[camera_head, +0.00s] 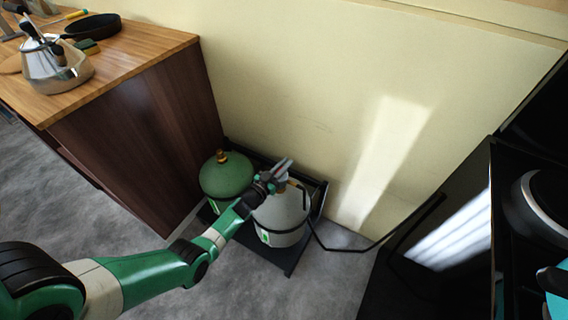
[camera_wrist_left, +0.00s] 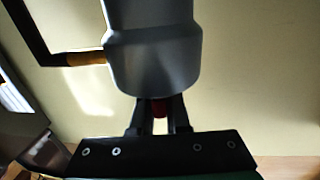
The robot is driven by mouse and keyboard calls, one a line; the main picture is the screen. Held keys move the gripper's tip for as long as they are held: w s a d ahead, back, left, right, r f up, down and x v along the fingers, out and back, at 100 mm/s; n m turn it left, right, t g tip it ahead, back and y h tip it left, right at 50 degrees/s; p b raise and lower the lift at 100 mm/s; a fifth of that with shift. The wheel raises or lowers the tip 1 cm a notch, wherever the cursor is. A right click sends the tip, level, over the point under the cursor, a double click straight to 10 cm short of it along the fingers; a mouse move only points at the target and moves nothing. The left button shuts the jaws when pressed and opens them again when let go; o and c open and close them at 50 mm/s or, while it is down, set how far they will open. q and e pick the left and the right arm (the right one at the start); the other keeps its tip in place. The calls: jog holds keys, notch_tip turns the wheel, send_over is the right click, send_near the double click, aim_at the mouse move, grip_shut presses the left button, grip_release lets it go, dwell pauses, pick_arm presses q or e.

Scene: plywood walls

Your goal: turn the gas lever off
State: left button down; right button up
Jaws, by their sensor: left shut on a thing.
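A white gas cylinder (camera_head: 281,218) stands beside a green gas cylinder (camera_head: 226,176) on a low dark stand against the wall. My left gripper (camera_head: 281,170) is at the top of the white cylinder and hides much of its valve area. In the left wrist view, a grey regulator body (camera_wrist_left: 152,55) fills the upper middle, with a brass fitting (camera_wrist_left: 86,58) on its left. A small red part (camera_wrist_left: 160,107), which looks like the gas lever, sits between the fingers of my left gripper (camera_wrist_left: 160,118), which are shut on it. The lever's full shape and angle are hidden.
A black hose (camera_head: 352,249) runs from the white cylinder toward a black appliance (camera_head: 445,235) at right. A wooden counter (camera_head: 140,50) with a kettle (camera_head: 55,66) and a pan (camera_head: 93,25) stands at left. The grey floor (camera_head: 225,285) in front is clear.

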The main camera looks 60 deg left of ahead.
pick_arm(q)
jog(key=shift+d+m+t+h, duration=0.1)
jog(key=shift+m+t+h, duration=0.4)
jog(key=shift+m+h, duration=0.45)
jog(key=h, duration=0.1)
jog(key=m+h, duration=0.1)
jog(key=h, duration=0.1)
jog(key=shift+w+d+m+t, duration=0.1)
jog(key=shift+d+m+t, duration=0.15)
jog(key=shift+t, duration=0.05)
jog(key=shift+d+m+h+b, duration=0.15)
jog(key=shift+m+h+b, duration=0.25)
jog(key=shift+h, duration=0.45)
jog(key=c, duration=0.9)
grip_release()
